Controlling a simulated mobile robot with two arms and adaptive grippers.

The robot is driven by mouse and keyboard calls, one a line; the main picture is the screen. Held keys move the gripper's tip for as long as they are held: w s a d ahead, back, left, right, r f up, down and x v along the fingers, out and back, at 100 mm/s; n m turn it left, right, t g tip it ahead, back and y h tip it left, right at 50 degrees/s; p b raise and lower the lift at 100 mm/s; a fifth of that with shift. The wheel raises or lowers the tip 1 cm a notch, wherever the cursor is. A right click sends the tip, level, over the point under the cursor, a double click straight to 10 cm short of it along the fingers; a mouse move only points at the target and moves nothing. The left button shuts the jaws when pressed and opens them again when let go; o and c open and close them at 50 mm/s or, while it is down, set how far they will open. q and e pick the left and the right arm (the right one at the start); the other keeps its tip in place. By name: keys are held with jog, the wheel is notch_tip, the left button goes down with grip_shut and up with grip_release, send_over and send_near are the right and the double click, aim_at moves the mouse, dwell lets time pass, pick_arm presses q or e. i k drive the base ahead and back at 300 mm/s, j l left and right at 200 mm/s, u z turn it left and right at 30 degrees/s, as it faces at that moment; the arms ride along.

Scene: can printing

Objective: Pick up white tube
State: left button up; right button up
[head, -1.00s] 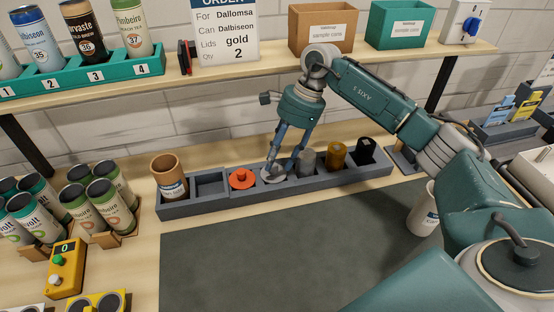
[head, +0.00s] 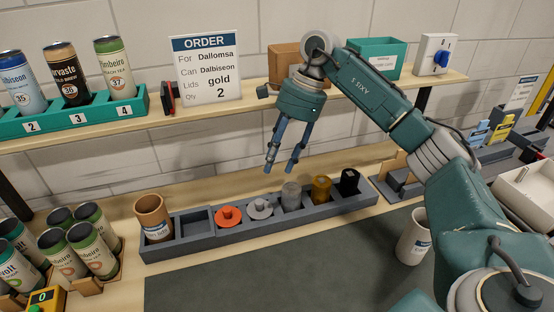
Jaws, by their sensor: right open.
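The white tube (head: 413,238) stands on the bench at the right end of the dark mat, with a label low on its side. My right arm passes close to its right side and partly over its edge. My right gripper (head: 281,167) is open and empty, pointing down above the long grey tray, well to the left of the white tube. My left gripper is out of view.
The grey tray (head: 190,248) holds a brown tube (head: 152,214), an orange piece (head: 228,217), a silver piece (head: 260,209), and grey, amber and black pieces. Printed cans stand at left. A shelf runs above.

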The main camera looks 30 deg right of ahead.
aim_at(414, 241)
jog(key=k, duration=2)
